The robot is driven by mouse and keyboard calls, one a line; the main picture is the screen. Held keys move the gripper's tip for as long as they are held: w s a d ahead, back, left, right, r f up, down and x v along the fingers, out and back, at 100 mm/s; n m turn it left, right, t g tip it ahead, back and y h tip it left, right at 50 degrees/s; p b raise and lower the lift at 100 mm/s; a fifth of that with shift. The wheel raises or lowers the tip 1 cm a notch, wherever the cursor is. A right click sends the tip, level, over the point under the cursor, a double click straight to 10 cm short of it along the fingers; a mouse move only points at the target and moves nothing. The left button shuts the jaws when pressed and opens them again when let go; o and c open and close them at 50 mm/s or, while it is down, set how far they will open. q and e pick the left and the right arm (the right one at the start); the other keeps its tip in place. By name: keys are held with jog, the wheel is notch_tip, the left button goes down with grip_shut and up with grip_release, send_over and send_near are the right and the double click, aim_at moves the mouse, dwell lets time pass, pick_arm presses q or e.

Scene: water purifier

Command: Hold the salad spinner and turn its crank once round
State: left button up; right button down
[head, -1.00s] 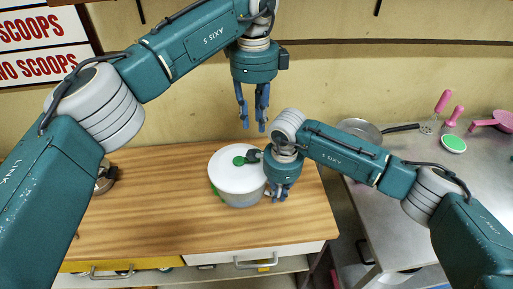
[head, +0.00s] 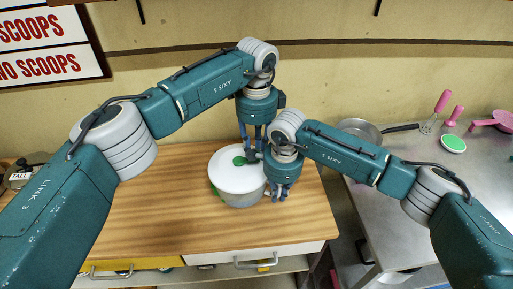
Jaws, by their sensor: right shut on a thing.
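The salad spinner (head: 232,184) stands upright on the wooden counter, with a white lid and a clear bowl with green showing at its left side. Its crank has a green hub (head: 239,161) on the lid and a dark knob (head: 252,156) to the right of it. My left gripper (head: 252,146) points down just above the knob, fingers apart; their tips are partly hidden by the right wrist. My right gripper (head: 278,195) is shut on the right side of the spinner; the exact contact is hard to see.
The wooden counter (head: 140,222) is clear in front and left of the spinner. Metal containers (head: 20,175) stand at its left end. To the right, past a gap, a metal table (head: 400,225) holds a pan (head: 361,131), pink utensils (head: 453,117) and a green-topped bowl (head: 453,144).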

pick_arm(q)
jog(key=shift+f, duration=0.15)
grip_shut()
jog(key=shift+s+m, duration=0.4)
jog(key=shift+m, duration=0.4)
grip_release()
notch_tip(320, 180, up, 12)
